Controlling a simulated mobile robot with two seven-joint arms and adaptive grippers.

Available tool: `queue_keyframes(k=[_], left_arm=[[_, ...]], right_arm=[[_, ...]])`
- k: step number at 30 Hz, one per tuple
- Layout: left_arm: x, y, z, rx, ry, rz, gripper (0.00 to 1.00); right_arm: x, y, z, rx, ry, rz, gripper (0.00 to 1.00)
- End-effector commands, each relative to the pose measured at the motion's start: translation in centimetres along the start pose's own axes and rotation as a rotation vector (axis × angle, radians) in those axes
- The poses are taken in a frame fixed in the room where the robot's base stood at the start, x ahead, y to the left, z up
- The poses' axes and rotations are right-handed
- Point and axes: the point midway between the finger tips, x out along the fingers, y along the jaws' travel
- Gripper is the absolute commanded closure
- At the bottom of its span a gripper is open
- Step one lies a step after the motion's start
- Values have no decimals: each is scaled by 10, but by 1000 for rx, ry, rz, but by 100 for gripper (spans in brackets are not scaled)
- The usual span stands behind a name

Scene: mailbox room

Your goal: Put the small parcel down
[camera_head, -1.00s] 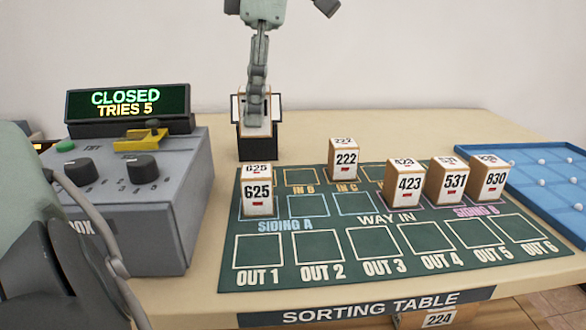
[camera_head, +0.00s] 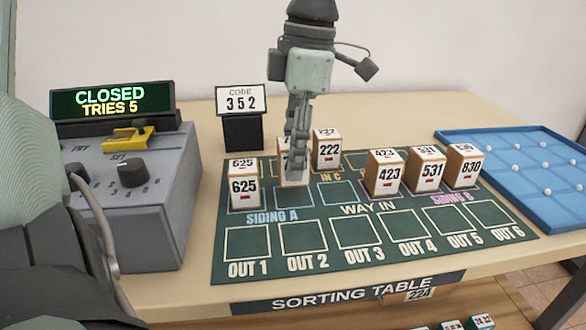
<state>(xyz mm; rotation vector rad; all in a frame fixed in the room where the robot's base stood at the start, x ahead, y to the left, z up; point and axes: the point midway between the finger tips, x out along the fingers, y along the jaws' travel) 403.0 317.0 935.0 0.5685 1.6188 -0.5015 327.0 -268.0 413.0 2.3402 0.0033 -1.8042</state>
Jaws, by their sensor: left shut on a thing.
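My left gripper (camera_head: 297,172) comes down from the top middle, pointing down, shut on a small parcel (camera_head: 281,178). The fingers cover most of the parcel, and its number is hidden. The parcel is upright over the back row of the green mat (camera_head: 390,262), left of the IN C label and between parcel 625 (camera_head: 243,190) and parcel 222 (camera_head: 326,151). I cannot tell whether it touches the mat. Parcels 423 (camera_head: 384,174), 531 (camera_head: 428,170) and 830 (camera_head: 463,168) stand to the right. My right gripper is not in view.
A grey control box (camera_head: 130,205) with a screen (camera_head: 112,102) reading CLOSED, TRIES 5 stands left. A sign (camera_head: 241,102) reads CODE 352. A blue tray (camera_head: 500,153) with white knobs lies right. The OUT squares 1 to 6 along the front are empty.

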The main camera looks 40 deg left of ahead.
Motion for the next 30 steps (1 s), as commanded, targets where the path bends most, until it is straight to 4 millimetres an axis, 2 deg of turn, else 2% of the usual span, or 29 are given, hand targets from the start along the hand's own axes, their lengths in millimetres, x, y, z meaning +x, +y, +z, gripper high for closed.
queue_keyframes(k=[6,16,21,22,26,30], left_arm=[[29,0,3,0,0,-3,94],[32,0,4,-1,-1,0,94],[34,0,4,-1,-1,0,94],[33,0,4,-1,-1,-1,58],[33,0,4,-1,-1,-1,42],[33,0,4,-1,0,-1,41]], right_arm=[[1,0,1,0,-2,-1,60],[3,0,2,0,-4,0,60],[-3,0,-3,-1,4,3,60],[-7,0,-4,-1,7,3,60],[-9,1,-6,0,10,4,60],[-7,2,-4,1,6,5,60]])
